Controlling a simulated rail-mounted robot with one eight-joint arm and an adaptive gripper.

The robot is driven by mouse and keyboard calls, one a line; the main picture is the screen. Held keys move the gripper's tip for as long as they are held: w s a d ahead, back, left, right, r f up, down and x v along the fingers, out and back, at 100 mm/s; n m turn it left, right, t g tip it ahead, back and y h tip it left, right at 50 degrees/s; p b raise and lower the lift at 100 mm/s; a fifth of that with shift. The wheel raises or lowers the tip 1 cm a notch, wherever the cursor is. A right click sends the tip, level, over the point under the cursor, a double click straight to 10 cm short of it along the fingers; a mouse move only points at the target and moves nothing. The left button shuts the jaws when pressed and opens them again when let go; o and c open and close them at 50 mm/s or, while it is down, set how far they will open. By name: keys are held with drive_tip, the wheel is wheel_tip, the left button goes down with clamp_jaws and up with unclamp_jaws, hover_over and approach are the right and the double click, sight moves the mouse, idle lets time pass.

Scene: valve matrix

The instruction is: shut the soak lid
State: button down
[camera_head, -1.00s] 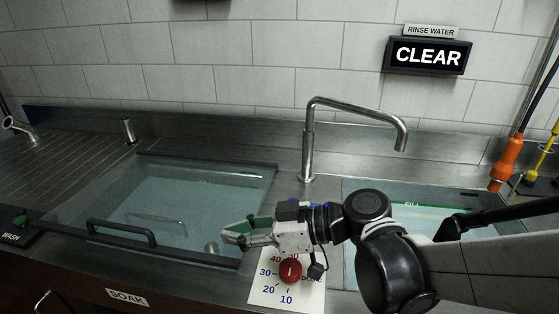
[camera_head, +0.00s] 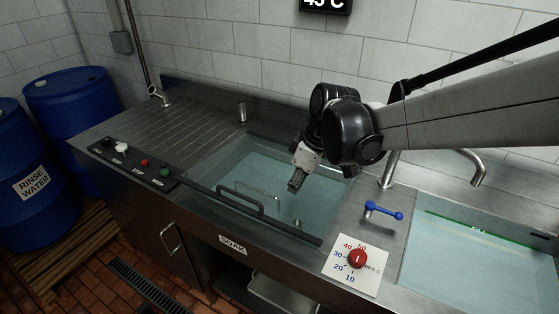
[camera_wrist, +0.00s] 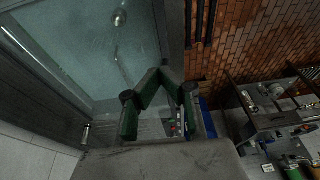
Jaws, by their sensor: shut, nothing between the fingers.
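The soak lid (camera_head: 225,160) is a clear pane with a dark frame, over the soak basin in the head view. It appears to lie flat; I cannot tell whether its edge is fully seated. Its dark bar handle (camera_head: 241,200) is on the front rail, above the SOAK label (camera_head: 233,245). My gripper (camera_head: 293,187) is above the lid's right half, right of and behind the handle, pointing down; contact with the pane cannot be told. In the wrist view its green fingers (camera_wrist: 159,76) are closed together and empty, with the teal basin area (camera_wrist: 95,60) at upper left.
A red temperature dial (camera_head: 357,259) and a blue lever (camera_head: 384,210) sit right of the lid, before the FILL basin (camera_head: 470,270) and its tap. A button panel (camera_head: 135,163) is to the left. Blue drums (camera_head: 70,100) stand at far left. The ribbed drainboard (camera_head: 170,130) is clear.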

approach(283, 226)
drive_tip(key=f, duration=0.1)
drive_tip(key=w+a+f, duration=0.1)
drive_tip(key=f, duration=0.1)
drive_tip(key=a+f+p, duration=0.1)
drive_tip(key=f, duration=0.1)
drive_tip(key=shift+w+a, duration=0.25)
drive_tip(key=shift+w, duration=0.05)
drive_tip(key=shift+s+f, duration=0.1)
drive_tip(key=shift+f, duration=0.9)
drive_tip(key=f+b, duration=0.3)
drive_tip(key=shift+s+a+f, duration=0.15)
drive_tip(key=shift+s, duration=0.05)
